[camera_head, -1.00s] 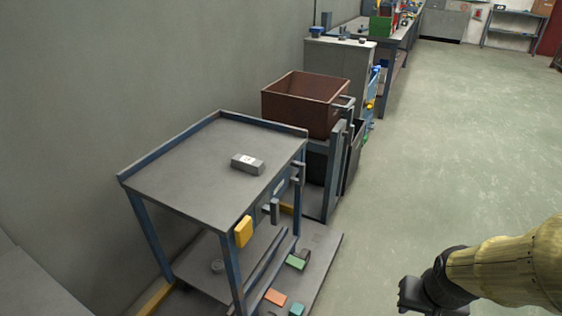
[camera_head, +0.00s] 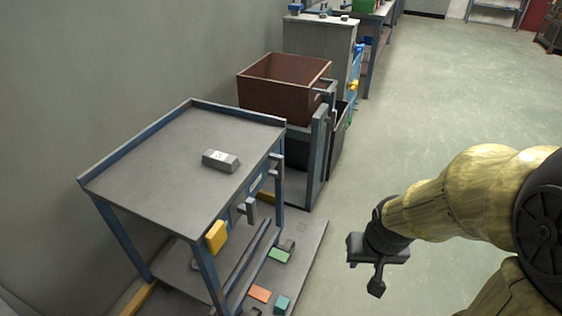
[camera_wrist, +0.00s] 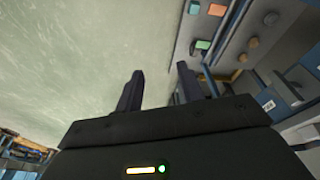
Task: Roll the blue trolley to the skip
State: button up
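The blue trolley (camera_head: 150,190) has a blue frame and a grey top, and stands against the wall at left in the head view. A grey block (camera_head: 221,161) lies on its top. Grey handle brackets and a yellow block show on its right side. A brown open-topped bin (camera_head: 285,92), which may be the skip, sits on a stand behind the trolley. My gripper (camera_head: 372,278) is to the right of the trolley, apart from it. In the wrist view its two fingers (camera_wrist: 160,85) are spread with nothing between them. The trolley's wheels are hard to make out.
A grey board (camera_head: 312,240) with small coloured blocks lies low at the trolley's right side. A grey cabinet (camera_head: 320,45) and a workbench stand farther along the wall. The green floor (camera_head: 450,110) at right is clear.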

aim_at(283, 163)
jog(key=w+a+f+m+g+y+p, duration=0.1)
jog(key=w+a+f+m+g+y, duration=0.1)
jog(key=w+a+f+m+y, duration=0.5)
jog(key=w+a+f+m+g+y+p, duration=0.1)
jog(key=w+a+m+y, duration=0.3)
jog(key=w, duration=0.7)
jog(key=w+d+r+m+t+y, duration=0.1)
jog(key=w+d+m+t+y, duration=0.2)
jog(key=w+m, duration=0.2)
jog(key=w+d+r+m+t+y, duration=0.2)
jog(key=w+d+m+t+y, duration=0.1)
jog(key=w+m, duration=0.3)
jog(key=w, duration=0.2)
jog(key=shift+w+t, duration=0.3)
jog(key=b+x, duration=0.3)
jog(key=x, duration=1.4)
jog(key=shift+a, duration=0.15)
